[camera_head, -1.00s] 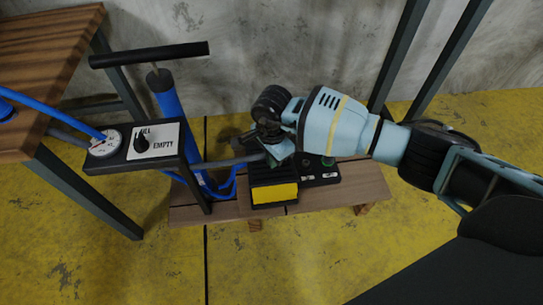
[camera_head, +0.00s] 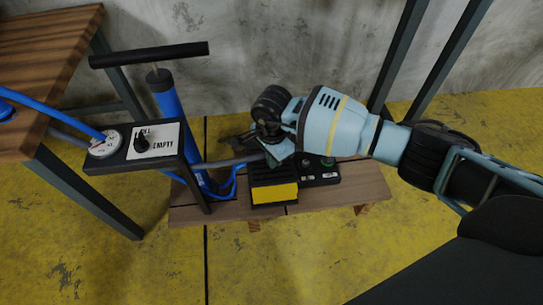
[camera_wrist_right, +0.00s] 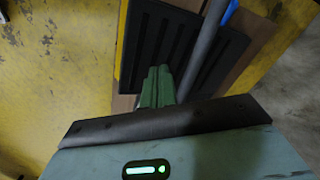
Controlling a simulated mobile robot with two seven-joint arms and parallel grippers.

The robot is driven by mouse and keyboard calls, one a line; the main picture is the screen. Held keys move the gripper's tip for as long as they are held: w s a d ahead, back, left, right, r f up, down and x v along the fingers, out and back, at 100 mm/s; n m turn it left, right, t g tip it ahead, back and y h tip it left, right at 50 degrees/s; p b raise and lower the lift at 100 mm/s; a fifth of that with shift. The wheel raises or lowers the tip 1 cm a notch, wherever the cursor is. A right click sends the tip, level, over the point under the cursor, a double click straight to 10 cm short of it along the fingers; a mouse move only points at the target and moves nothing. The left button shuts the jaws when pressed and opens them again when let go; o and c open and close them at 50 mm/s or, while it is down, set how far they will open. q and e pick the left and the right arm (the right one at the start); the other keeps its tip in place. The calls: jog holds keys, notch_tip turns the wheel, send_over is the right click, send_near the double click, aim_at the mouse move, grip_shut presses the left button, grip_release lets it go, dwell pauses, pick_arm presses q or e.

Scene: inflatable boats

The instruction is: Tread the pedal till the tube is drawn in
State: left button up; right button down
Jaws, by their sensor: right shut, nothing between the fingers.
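The pedal (camera_head: 273,192) is a black block with a yellow front edge on a low wooden board. In the right wrist view its black ribbed top (camera_wrist_right: 152,45) lies just beyond my fingers. My right gripper (camera_wrist_right: 158,86) is shut and empty, with its green fingertips pointing down at the pedal top; I cannot tell whether they touch it. In the head view my right wrist hides the fingertips and part of the pedal. A grey tube (camera_head: 222,163) runs to the pedal area and shows beside the fingers in the right wrist view (camera_wrist_right: 203,48). My left gripper is out of view.
A blue pump (camera_head: 168,100) with a black T-handle stands left of the pedal. A gauge (camera_head: 104,145) and a FILL/EMPTY knob (camera_head: 142,144) sit on its black panel. A wooden table (camera_head: 50,40) is at the left. The yellow floor in front is clear.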

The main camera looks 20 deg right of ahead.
aim_at(272, 171)
dwell(0.3)
notch_tip(272, 171, down, 6)
jog(key=b, duration=0.4)
jog(key=shift+b, duration=0.4)
notch_tip(272, 171, down, 2)
notch_tip(272, 171, up, 8)
jog(key=p, duration=0.5)
jog(key=shift+r+p, duration=0.1)
jog(key=shift+p, duration=0.25)
